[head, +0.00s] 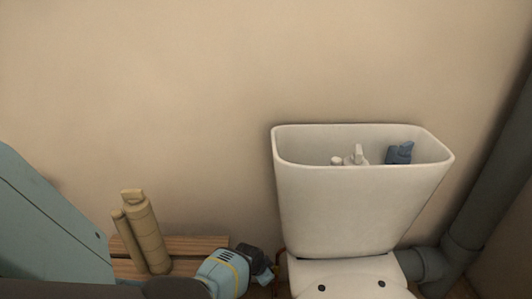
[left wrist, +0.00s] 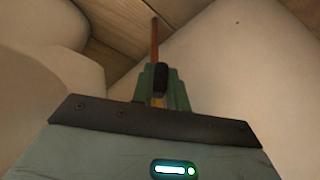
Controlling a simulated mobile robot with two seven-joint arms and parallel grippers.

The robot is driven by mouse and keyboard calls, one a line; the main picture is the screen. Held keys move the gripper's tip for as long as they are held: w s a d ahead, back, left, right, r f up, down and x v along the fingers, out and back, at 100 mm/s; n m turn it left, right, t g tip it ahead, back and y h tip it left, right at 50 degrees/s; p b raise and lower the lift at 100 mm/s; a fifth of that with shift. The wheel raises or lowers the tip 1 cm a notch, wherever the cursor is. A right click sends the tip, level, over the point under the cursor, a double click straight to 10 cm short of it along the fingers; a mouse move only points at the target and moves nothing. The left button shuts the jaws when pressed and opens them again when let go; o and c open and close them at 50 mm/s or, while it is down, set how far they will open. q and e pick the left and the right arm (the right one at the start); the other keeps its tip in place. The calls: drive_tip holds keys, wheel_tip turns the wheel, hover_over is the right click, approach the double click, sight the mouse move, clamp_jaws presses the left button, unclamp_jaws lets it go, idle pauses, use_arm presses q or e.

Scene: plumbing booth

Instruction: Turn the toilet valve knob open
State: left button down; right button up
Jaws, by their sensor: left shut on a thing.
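My left gripper (head: 266,272) is low, just left of the toilet's base, near a thin copper pipe (head: 280,261). In the left wrist view, my left gripper (left wrist: 160,90) is shut on a small dark piece at the end of the copper pipe (left wrist: 154,38). This piece appears to be the valve knob (left wrist: 160,74); most of it is hidden between the fingers, so its turn angle cannot be told. The toilet tank (head: 340,210) stands right of the gripper, against the wall. My right gripper is not in view.
The open tank holds white and blue fittings (head: 399,153). A wooden slatted surface (head: 195,244) with tan cylinders (head: 144,235) lies left of the toilet. A grey drain pipe (head: 470,225) runs at the right. The wall above is bare.

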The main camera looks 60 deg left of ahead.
use_arm(q)
drive_tip(key=shift+w+a+r+h, duration=0.1)
drive_tip(key=shift+w+h, duration=0.15)
drive_tip(key=shift+h, duration=0.25)
drive_tip(key=shift+r, duration=0.1)
drive_tip(key=c, duration=1.4)
unclamp_jaws()
drive_tip(key=shift+s, duration=0.1)
